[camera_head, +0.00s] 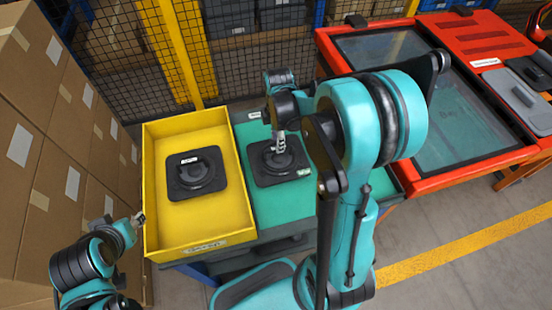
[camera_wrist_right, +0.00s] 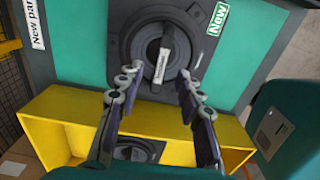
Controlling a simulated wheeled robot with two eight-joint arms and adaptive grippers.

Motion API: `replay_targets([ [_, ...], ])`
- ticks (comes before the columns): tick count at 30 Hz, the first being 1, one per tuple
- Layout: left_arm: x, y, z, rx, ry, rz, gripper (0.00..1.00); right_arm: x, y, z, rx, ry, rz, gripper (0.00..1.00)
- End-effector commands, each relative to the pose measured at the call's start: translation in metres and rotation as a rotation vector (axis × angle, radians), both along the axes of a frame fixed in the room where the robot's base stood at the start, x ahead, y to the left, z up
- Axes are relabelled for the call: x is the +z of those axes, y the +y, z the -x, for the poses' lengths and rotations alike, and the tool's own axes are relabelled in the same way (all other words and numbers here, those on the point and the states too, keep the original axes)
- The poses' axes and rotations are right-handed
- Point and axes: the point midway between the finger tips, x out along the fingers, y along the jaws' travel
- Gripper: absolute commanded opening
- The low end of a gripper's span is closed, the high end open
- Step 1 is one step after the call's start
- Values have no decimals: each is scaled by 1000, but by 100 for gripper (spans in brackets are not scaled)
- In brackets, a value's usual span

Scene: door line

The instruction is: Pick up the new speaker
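The new speaker (camera_head: 265,174) is a black square plate with a round raised centre, lying on the green surface (camera_head: 248,138). In the right wrist view the speaker (camera_wrist_right: 128,48) has a green "New" label (camera_wrist_right: 217,18) and a pale strip across its middle. My right gripper (camera_head: 279,148) is over the speaker and hides part of it in the head view.
A yellow bin (camera_head: 200,248) left of the green surface holds another black speaker (camera_head: 198,184). An orange-red machine (camera_head: 475,40) with a glass top stands at the right. Cardboard boxes (camera_head: 60,150) are stacked at the left. A mesh fence (camera_head: 240,60) runs behind.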

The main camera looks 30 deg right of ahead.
Motion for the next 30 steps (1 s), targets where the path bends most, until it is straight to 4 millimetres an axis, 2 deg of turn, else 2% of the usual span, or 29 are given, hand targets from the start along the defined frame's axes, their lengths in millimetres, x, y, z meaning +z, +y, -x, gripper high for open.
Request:
replay_targets([
  [8,-21,0,0,0,0,0,40,-43,-2,1,-1,-1,0,36],
  [15,-20,0,0,0,0,0,40,-45,-2,1,-1,-1,0,36],
  [16,-20,0,0,0,0,0,40,-45,-2,1,-1,-1,0,34],
  [20,-20,0,0,0,0,0,40,-45,-2,1,-1,-1,0,0],
  [30,-20,0,0,0,0,0,40,-44,-2,1,-2,-1,0,0],
])
